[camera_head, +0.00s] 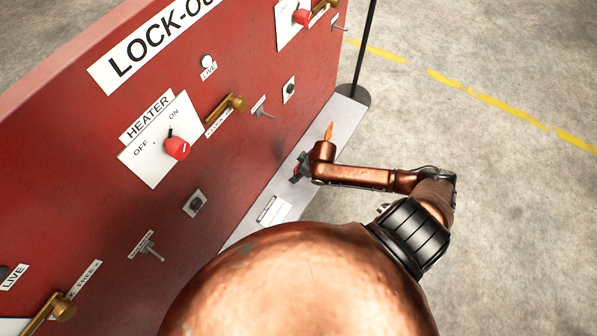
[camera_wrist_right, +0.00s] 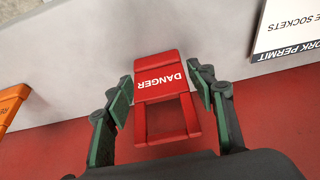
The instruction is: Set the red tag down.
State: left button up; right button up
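The red tag (camera_wrist_right: 162,88) with the white word DANGER shows in the right wrist view, its lettering upside down. In the head view the right gripper (camera_head: 299,170) is over the grey ledge (camera_head: 255,226) at the foot of the red board; only a little red shows there. Whether the tag touches the ledge I cannot tell. My left gripper is not in view.
The red board (camera_head: 90,130) carries a HEATER switch (camera_head: 177,148), brass handles and pegs. A WORK PERMIT card (camera_wrist_right: 288,28) lies on the ledge near the gripper. An orange item (camera_head: 328,131) is just beyond the gripper. A black post (camera_head: 364,50) stands at the ledge's far end.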

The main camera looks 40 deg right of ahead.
jog(key=shift+o, duration=0.8)
jog(key=shift+r, duration=0.15)
jog(key=p+v, duration=0.2)
jog(key=v, duration=1)
dwell(0.5)
